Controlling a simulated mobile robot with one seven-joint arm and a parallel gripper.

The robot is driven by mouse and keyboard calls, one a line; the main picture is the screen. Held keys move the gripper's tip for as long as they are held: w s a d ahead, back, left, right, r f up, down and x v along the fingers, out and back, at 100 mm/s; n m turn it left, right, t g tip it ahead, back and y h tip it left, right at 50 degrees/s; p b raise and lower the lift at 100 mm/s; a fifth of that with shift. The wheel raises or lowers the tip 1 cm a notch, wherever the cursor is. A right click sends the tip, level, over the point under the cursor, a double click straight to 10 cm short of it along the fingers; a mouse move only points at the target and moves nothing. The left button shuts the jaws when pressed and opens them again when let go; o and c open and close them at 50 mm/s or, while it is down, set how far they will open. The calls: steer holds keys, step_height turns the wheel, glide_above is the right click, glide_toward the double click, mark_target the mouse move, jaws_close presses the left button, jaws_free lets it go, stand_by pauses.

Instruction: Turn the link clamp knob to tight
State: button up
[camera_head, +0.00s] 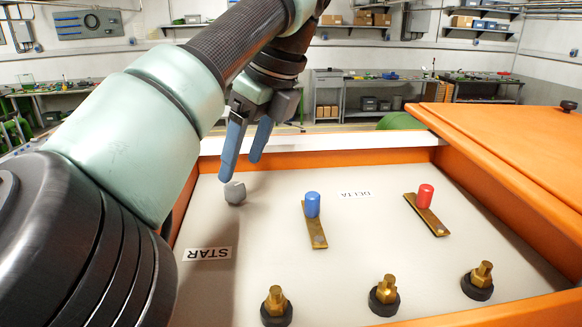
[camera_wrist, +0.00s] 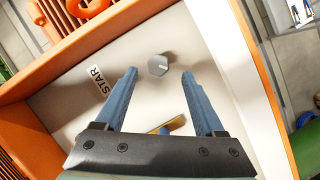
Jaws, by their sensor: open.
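A small grey faceted knob (camera_head: 235,192), which I take to be the link clamp knob, stands on the pale floor of the orange case at its back left. In the wrist view the knob (camera_wrist: 158,64) shows its hexagonal top with a light mark, seen between and beyond my blue fingertips. My gripper (camera_head: 243,164) is open and empty, its fingers pointing down just above the knob. No contact with it shows. A brass link with a blue post (camera_head: 312,206) and another with a red post (camera_head: 425,196) lie to the right.
A STAR label (camera_head: 207,254) and a DELTA label (camera_head: 342,195) are on the case floor. Brass terminals (camera_head: 384,290) stand along the front. The orange case wall (camera_head: 328,157) runs behind the knob. An orange lid (camera_head: 508,137) lies at right.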

mark_target(235, 186)
steer(key=x, duration=0.3)
steer(key=shift+s+a+f, duration=0.2)
steer(key=shift+s+f, duration=0.05)
steer(key=shift+f, duration=0.05)
steer(key=shift+w+a+f, duration=0.15)
steer(key=shift+w+f, duration=0.15)
steer(key=shift+f, duration=0.2)
steer(key=shift+s+r, duration=0.1)
steer(key=shift+s, duration=0.05)
steer(key=c, duration=0.5)
jaws_close()
